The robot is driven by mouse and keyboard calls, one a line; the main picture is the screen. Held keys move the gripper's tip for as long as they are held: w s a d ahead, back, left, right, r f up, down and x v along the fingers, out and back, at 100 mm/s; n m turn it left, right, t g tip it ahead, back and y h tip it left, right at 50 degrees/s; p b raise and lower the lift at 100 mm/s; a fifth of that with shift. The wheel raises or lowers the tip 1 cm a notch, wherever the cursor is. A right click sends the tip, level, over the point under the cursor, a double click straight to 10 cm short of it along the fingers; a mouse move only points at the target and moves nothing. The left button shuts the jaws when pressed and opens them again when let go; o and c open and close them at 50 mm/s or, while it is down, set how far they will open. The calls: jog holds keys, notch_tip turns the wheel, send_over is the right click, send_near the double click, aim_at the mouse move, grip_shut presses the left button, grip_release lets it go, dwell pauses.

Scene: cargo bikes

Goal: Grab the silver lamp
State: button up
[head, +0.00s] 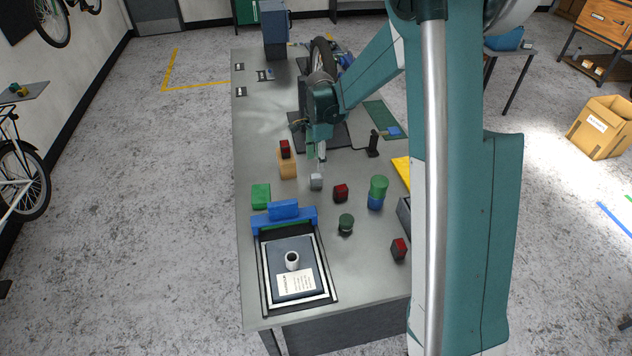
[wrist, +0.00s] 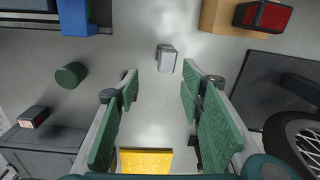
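The silver lamp (head: 316,181) is a small grey-silver block on the grey workbench (head: 262,130), near its middle. In the wrist view the silver lamp (wrist: 166,58) lies just beyond the fingertips, roughly in line with the gap between them. My gripper (head: 317,158) points down at the bench beside the lamp in the head view. In the wrist view my gripper (wrist: 160,76) is open, its green-padded fingers spread with nothing between them. I cannot tell the exact height of the fingertips above the bench.
A red lamp (head: 340,193) stands right of the silver lamp. A wooden block (head: 287,166) bearing another red lamp (head: 285,148) is behind left. A green-and-blue cylinder stack (head: 377,192), dark green cylinder (head: 346,225) and green block (head: 261,196) stand nearby.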

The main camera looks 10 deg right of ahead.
jog(key=m, duration=0.1)
send_over(315, 176)
jog(key=shift+g, duration=0.3)
notch_tip(315, 176, down, 5)
jog(key=shift+w+d+r, duration=0.1)
jog(key=shift+w+d, duration=0.05)
jog(key=shift+f, duration=1.3)
jog(key=shift+f, duration=0.1)
jog(key=shift+f, duration=2.5)
jog(key=c, duration=1)
